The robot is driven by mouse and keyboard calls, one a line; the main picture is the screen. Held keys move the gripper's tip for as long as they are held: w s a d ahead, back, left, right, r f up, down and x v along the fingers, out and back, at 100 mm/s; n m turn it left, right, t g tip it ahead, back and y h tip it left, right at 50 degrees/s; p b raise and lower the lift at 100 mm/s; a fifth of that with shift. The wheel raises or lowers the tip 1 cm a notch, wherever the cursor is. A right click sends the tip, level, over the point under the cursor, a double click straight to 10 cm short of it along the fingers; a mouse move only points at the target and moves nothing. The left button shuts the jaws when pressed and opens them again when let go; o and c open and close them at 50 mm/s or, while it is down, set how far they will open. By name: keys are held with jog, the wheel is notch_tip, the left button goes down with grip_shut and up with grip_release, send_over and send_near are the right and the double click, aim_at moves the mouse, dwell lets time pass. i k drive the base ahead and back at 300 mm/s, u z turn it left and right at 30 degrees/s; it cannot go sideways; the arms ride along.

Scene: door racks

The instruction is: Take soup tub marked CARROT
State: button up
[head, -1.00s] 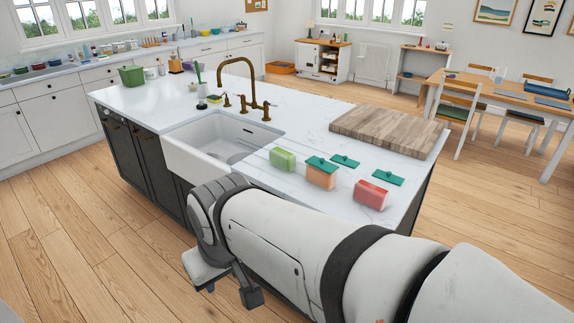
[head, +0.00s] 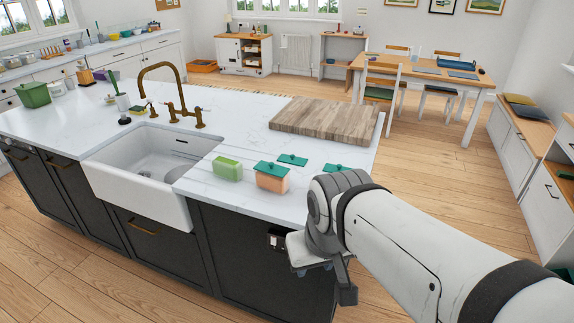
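Small soup tubs stand on the white island worktop, right of the sink. One is a light green open tub (head: 227,168). Beside it is an orange tub (head: 271,181) with a dark green lid (head: 270,168) on top. No writing on them is readable at this size, so I cannot read CARROT on either. Two loose green lids lie behind them, one lid (head: 292,160) clear and another (head: 335,168) partly against my arm's outline. My gripper (head: 325,269) hangs beside the island's front edge, right of and nearer than the orange tub, apart from it. Its finger opening is not clear.
The worktop (head: 225,140) has a sink (head: 150,165) at left, a brass tap (head: 165,85) behind it, and a wooden board (head: 325,119) at the back right. A green container (head: 34,94) stands far left. Floor is free right of the island.

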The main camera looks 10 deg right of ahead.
aim_at(274, 184)
jog(key=z, duration=0.05)
jog(key=i, duration=1)
jog(key=z, duration=0.05)
